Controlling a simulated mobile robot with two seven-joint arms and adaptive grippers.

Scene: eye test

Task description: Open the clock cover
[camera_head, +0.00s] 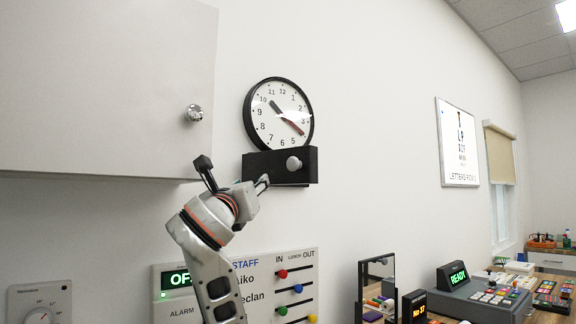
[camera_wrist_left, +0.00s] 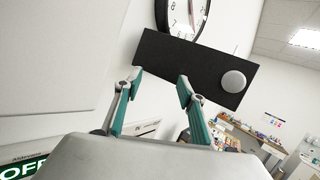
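A round wall clock (camera_head: 279,115) with a black rim and white face hangs on the wall; its lower part also shows in the left wrist view (camera_wrist_left: 201,12). A black box-like cover (camera_head: 262,165) with a round silver knob (camera_head: 294,163) sits just below the face and hides its bottom edge. The cover (camera_wrist_left: 185,62) and knob (camera_wrist_left: 233,81) also show in the left wrist view. My left gripper (camera_head: 234,174) is open and empty. In the head view its fingers are left of and below the knob, one fingertip near the cover's lower left. I cannot tell whether it touches.
A pale cabinet door (camera_head: 95,85) with a crystal knob (camera_head: 194,113) is at upper left, close to my left gripper. A staff board (camera_head: 262,285) is below. A mirror (camera_head: 376,285) and a desk device (camera_head: 487,298) stand at lower right.

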